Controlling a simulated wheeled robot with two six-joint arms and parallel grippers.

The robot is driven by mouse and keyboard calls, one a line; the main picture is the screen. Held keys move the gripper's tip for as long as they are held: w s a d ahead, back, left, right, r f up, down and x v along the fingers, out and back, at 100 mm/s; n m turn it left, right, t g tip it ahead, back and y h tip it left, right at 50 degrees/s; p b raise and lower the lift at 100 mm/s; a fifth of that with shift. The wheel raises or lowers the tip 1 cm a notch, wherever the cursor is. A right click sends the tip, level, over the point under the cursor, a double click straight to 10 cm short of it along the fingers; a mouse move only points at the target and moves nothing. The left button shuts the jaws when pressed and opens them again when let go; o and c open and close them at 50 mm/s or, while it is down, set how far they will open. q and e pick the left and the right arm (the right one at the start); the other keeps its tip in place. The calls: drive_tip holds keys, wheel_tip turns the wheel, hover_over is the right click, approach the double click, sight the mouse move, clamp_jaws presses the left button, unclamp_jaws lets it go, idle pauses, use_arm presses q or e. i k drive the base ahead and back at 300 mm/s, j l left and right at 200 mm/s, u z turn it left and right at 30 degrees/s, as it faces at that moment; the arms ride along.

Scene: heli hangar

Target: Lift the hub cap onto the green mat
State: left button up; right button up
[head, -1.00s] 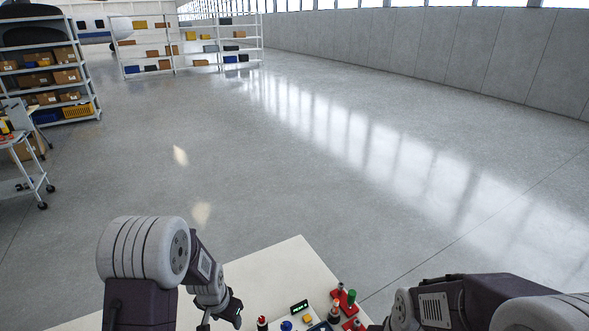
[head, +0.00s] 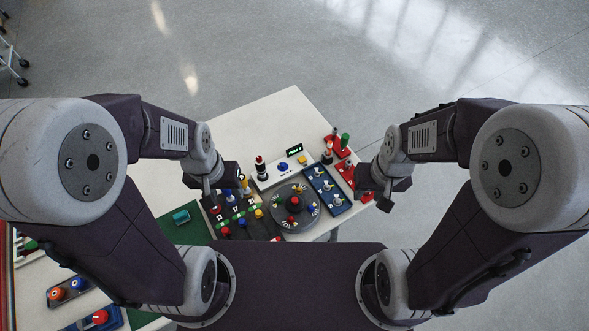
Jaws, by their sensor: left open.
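The green mat (head: 190,233) lies on the white table at left of centre, partly hidden by my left arm. A small teal block (head: 181,216) sits at its edge. A round grey disc (head: 279,216) with a red knob in its middle and small coloured pieces around it lies at the table's centre; I cannot tell whether it is the hub cap. My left gripper (head: 212,203) is open above the left edge of a black panel of knobs, right of the mat. My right gripper (head: 377,197) hangs by the table's right edge, right of the disc; its jaws are too small to read.
The black knob panel (head: 240,222) lies between mat and disc. A blue tray (head: 322,184) and red stands (head: 340,150) are at right. A black and red post (head: 260,166) stands behind. The table's far left (head: 235,135) is bare. Further pieces lie lower left.

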sight(294, 204)
drive_tip(key=l+u, duration=0.3)
drive_tip(key=u, duration=0.15)
drive_tip(key=l+u, duration=0.3)
drive_tip(key=u, duration=0.15)
drive_tip(key=k+l+u, duration=0.1)
drive_tip(key=l+u, duration=0.15)
drive_tip(key=u, duration=0.2)
drive_tip(key=k+l+u, duration=0.15)
drive_tip(key=u, duration=0.3)
drive_tip(key=k+l+u, duration=0.15)
drive_tip(key=l+u, duration=0.15)
drive_tip(key=u, duration=0.15)
drive_tip(key=k+l+u, duration=0.15)
drive_tip(key=u, duration=0.3)
drive_tip(key=k+j, duration=0.05)
